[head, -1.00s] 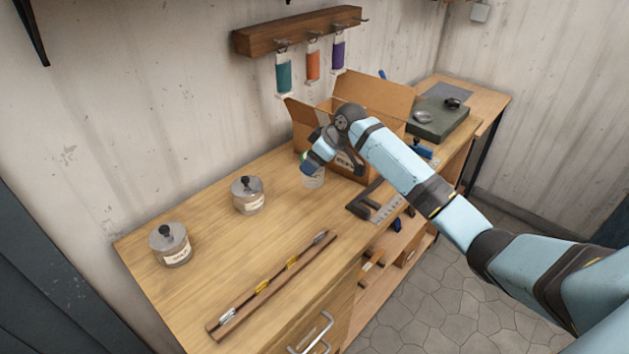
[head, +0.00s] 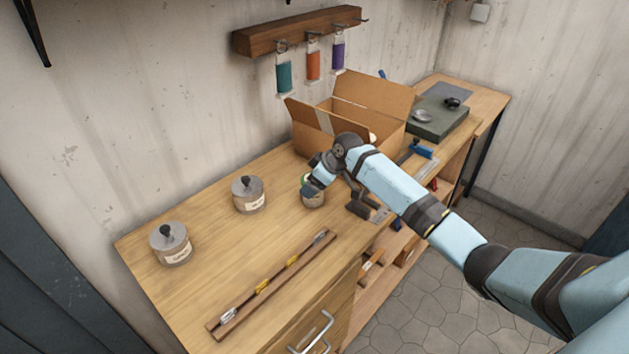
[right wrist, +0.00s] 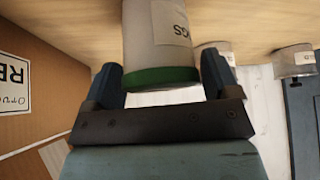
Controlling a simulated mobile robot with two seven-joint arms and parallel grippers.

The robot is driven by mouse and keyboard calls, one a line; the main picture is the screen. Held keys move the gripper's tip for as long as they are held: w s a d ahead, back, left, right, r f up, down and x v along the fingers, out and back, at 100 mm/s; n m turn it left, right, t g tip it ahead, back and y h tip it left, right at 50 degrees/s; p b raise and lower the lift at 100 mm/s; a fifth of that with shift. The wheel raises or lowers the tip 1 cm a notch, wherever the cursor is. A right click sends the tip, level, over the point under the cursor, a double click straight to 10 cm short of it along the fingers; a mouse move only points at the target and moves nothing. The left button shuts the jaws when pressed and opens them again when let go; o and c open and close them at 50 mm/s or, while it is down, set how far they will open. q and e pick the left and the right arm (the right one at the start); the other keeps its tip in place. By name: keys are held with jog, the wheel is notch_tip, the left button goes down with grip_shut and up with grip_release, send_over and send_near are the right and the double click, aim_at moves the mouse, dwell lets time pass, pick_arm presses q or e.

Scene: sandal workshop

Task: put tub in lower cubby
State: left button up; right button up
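The tub (head: 314,198) is a small pale container with a green band and a label. My left gripper is out of view.
Two lidded jars (head: 249,196) (head: 171,245) stand to the left on the bench. A wooden strip with tools (head: 272,285) lies in front. An open cardboard box (head: 372,100) stands behind my wrist. The floor in front is clear.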

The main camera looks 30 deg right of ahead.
jog(key=shift+o, duration=1.1)
jog(key=shift+r, duration=0.25)
jog(key=v, duration=1.1)
jog(key=shift+s+d+r+b, duration=0.2)
jog(key=shift+s+r+b, duration=0.05)
jog(key=shift+r+b, duration=0.05)
